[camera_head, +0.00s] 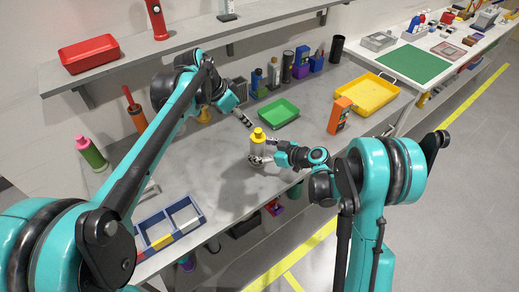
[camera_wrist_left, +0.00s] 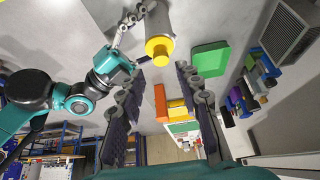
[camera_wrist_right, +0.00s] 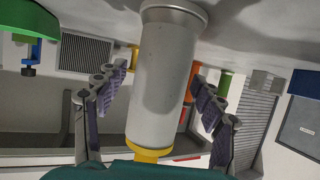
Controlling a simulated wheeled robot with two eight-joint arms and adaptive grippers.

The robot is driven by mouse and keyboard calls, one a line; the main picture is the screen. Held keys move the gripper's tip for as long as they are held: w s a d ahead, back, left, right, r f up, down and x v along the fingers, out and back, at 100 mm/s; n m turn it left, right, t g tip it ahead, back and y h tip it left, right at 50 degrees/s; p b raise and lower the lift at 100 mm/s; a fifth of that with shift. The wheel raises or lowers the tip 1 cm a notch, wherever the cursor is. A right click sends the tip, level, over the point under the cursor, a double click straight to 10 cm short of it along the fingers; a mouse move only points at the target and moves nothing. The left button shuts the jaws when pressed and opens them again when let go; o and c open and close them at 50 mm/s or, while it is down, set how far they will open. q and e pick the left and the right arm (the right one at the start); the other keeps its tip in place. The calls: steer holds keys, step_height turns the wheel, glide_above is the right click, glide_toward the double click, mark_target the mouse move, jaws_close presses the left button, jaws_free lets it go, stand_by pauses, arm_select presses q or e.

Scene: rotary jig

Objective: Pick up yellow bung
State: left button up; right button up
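The yellow bung (camera_head: 258,133) sits on top of an upright grey cylinder (camera_head: 257,148) on the bench. It also shows in the left wrist view (camera_wrist_left: 157,52). My left gripper (camera_head: 248,120) is open and empty, above the bench just beyond the bung; the bung lies past its fingertips in the left wrist view. My right gripper (camera_wrist_right: 160,75) has its fingers spread on both sides of the cylinder, with a small gap visible at the left finger. In the right wrist view the bung (camera_wrist_right: 148,155) shows only partly at the bottom.
A green tray (camera_head: 278,113) and an orange box (camera_head: 339,115) stand right of the cylinder. A yellow tray (camera_head: 367,95) is farther right. A blue-sided divided tray (camera_head: 168,222) is at the front left. Bottles and holders line the back.

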steer(key=c, duration=1)
arm_select(q)
steer(key=shift+o, duration=0.4)
arm_select(e)
steer(key=shift+c, duration=0.5)
arm_select(q)
steer(key=shift+o, duration=1.2)
step_height(320, 180, up, 3)
steer(key=m+g+y, duration=0.3)
steer(key=m+y, duration=0.2)
steer(key=m, duration=0.2)
glide_above(258, 130)
steer(key=f, duration=0.6)
steer(key=shift+s+a, duration=0.2)
steer(key=shift+s, duration=0.1)
steer(key=f, duration=0.4)
steer(key=shift+w+d+f, duration=0.15)
steer(key=shift+w+d, duration=0.2)
steer(key=shift+w, duration=0.05)
steer(key=shift+f, duration=0.5)
